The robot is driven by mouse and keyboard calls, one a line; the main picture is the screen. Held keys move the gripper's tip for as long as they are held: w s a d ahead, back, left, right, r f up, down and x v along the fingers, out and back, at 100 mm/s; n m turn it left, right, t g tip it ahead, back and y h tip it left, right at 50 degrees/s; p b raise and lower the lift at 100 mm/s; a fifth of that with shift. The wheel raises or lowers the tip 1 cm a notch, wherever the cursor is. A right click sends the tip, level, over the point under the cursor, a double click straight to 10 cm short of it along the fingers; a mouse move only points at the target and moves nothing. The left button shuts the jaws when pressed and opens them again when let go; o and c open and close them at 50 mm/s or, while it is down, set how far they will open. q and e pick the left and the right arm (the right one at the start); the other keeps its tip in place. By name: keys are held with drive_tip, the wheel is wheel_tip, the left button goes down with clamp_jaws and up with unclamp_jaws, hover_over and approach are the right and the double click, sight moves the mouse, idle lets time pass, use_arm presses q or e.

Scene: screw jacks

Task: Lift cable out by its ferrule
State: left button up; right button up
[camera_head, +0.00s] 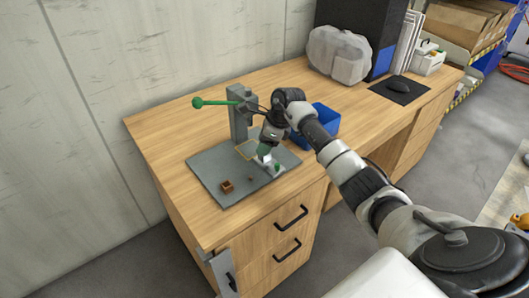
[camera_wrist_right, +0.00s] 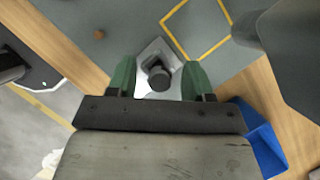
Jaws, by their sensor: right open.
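My right gripper (camera_head: 266,153) is over the front right part of a grey board on the desk. In the right wrist view its two green fingers (camera_wrist_right: 158,68) are apart, with a gap on either side of a dark round piece (camera_wrist_right: 159,80). This piece sits in a pale metal holder (camera_wrist_right: 150,51) on the board. It may be the cable's ferrule, but I cannot tell for sure. The holder shows as a small whitish block (camera_head: 264,160) in the head view, partly hidden by the gripper. No clear length of cable shows. My left gripper is out of view.
The grey board (camera_head: 212,167) carries a lever press (camera_head: 240,118) with a green handle (camera_head: 212,103), a yellow outlined square and a small brown block (camera_head: 227,186). A blue bin (camera_head: 325,117) stands close behind my right arm. The desk's left side is clear.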

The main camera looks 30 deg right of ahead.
drive_tip(key=shift+c, duration=0.4)
clamp_jaws()
drive_tip(key=shift+r, duration=0.1)
drive_tip(key=shift+r, duration=0.5)
wheel_tip(320, 180, up, 3)
drive_tip(key=shift+f, duration=0.2)
drive_tip(key=s+d+r+b, duration=0.1)
drive_tip(key=s+d+r, duration=0.4)
drive_tip(key=d, duration=0.5)
drive_tip(key=shift+b+v, duration=0.3)
drive_tip(key=shift+v, duration=0.85)
